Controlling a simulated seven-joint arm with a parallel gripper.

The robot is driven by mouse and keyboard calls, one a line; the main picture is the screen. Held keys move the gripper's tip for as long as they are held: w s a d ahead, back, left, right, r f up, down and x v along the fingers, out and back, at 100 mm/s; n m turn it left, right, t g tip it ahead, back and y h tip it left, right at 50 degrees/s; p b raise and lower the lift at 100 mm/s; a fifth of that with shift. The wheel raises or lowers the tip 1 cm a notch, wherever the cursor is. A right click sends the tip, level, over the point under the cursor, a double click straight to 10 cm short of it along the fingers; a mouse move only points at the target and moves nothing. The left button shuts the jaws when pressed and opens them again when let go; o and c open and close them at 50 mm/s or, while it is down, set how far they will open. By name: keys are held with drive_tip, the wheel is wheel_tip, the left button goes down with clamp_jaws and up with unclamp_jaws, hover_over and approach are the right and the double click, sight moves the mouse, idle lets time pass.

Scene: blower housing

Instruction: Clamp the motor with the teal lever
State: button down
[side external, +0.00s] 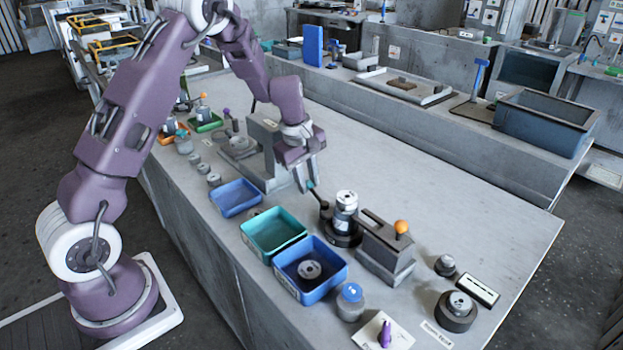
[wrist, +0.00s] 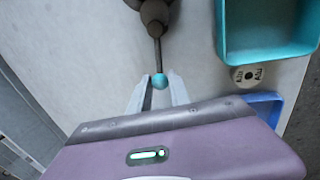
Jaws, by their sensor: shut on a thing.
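The teal lever (wrist: 158,50) has a dark rod and a round teal knob; in the wrist view the knob sits between my fingertips (wrist: 160,88). My gripper (side external: 306,183) is shut on this knob, which also shows as the teal lever's end (side external: 310,185) in the side view. The rod runs from the knob to a dark pivot beside the motor's holder. The motor (side external: 346,203), a silver cylinder, stands upright in a round dark holder (side external: 343,239). Whether the clamp presses on the motor cannot be told.
A grey fixture with an orange-knobbed lever (side external: 401,228) stands close right of the motor. Blue (side external: 236,197), teal (side external: 273,233) and dark-blue (side external: 310,268) bins line the front edge. The table's back right is clear.

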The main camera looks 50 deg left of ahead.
drive_tip(key=shift+s+n, duration=0.2)
drive_tip(key=shift+n, duration=0.1)
idle(0.4)
drive_tip(key=c, duration=1.2)
unclamp_jaws()
drive_tip(key=shift+r, duration=0.1)
drive_tip(key=s+d+r+m+t+h, duration=0.1)
drive_tip(key=s+d+r+m, duration=0.4)
drive_tip(key=r, duration=0.4)
drive_tip(key=s+d+r+m, duration=0.25)
drive_tip(key=s+r, duration=0.35)
drive_tip(key=r, duration=0.3)
drive_tip(key=s+d+r+m+t, duration=0.1)
drive_tip(key=s+d+m, duration=0.1)
drive_tip(key=s+m, duration=0.3)
drive_tip(key=s+d+r+m+t+y, duration=0.1)
drive_tip(key=s+d+m, duration=0.2)
drive_tip(key=s, duration=1.1)
drive_tip(key=m, duration=0.3)
drive_tip(key=shift+d+r, duration=0.15)
drive_tip(key=shift+d, duration=0.1)
